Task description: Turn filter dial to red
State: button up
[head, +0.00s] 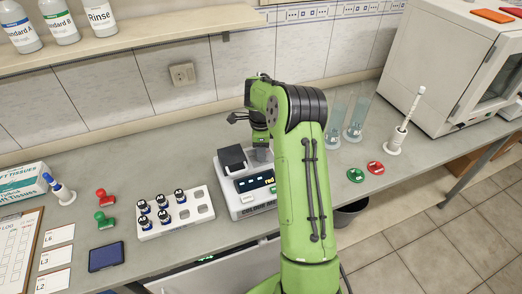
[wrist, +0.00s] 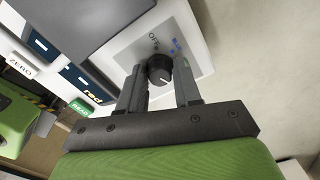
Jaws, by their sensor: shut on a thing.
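The colour meter (head: 243,205) stands on the bench in the head view, a white box with a dark lid and a display. Its black round filter dial (wrist: 160,70) is in the middle of the wrist view, on a grey panel with the words OFF and BLUE beside it. My gripper (wrist: 160,82) is shut on the dial, with one finger on each side. A white pointer mark on the dial faces down in the wrist view, away from OFF and BLUE. Any label there is hidden by my gripper. In the head view my arm hides the dial.
A white rack (head: 174,214) of dark-capped vials stands left of the meter. Tall cylinders (head: 356,115) and red and green discs (head: 375,168) are to the right of my arm. In the wrist view, the meter's ZERO (wrist: 20,68) and READ (wrist: 80,107) buttons are at the left.

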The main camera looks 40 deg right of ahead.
dwell(0.3)
jog(key=o, duration=1)
jog(key=shift+o, duration=0.2)
notch_tip(320, 180, up, 16)
jog(key=p, duration=0.3)
jog(key=shift+f, duration=0.1)
